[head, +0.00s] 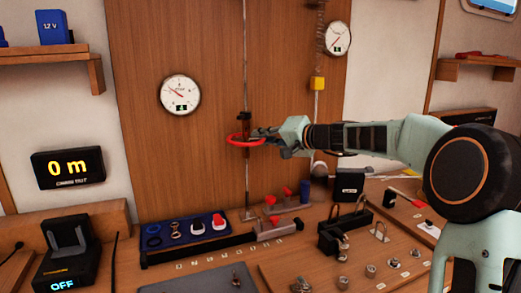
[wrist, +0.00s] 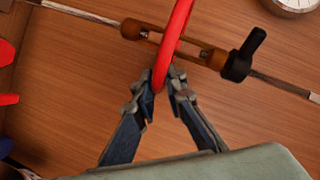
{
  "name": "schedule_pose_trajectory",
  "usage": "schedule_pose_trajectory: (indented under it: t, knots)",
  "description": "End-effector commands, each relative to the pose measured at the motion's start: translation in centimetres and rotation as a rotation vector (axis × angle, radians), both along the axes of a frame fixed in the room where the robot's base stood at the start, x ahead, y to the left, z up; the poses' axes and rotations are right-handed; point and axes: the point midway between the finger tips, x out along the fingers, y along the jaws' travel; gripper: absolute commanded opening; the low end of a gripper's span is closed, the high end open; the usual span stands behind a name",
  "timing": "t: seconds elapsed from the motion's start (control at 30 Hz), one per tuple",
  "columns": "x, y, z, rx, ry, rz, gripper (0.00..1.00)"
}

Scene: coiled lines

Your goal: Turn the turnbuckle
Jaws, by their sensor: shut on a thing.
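The turnbuckle (head: 244,121) hangs on a vertical wire in front of the wooden panel in the head view. In the wrist view its brown body (wrist: 135,29) lies across the top, with a black piece with a stub handle (wrist: 243,60) at its right end. A red ring (head: 240,141) goes around the turnbuckle's body; it also shows in the wrist view (wrist: 176,25). My gripper (head: 266,135) reaches in from the right and is shut on the near rim of the ring, one fingertip on each side (wrist: 163,88).
A round dial (head: 180,95) is on the panel to the left, another (head: 336,38) at upper right. A yellow block (head: 318,84) hangs on a second line behind my arm. Below stand a blue tray (head: 185,233), red-topped pieces (head: 271,200) and a bench with several fittings.

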Motion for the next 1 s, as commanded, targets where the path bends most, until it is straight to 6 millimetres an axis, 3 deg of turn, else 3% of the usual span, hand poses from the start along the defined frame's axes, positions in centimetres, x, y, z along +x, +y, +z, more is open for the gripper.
schedule_pose_trajectory:
  t: [0.03,0.6,1.0]
  knots:
    - [-0.3,0.0,-1.1,-0.006,-0.002,-0.022,0.0]
    - [-1.4,-0.4,-0.7,-0.007,0.002,-0.29,0.0]
    - [-1.8,-0.5,-0.6,-0.007,0.005,-0.379,0.0]
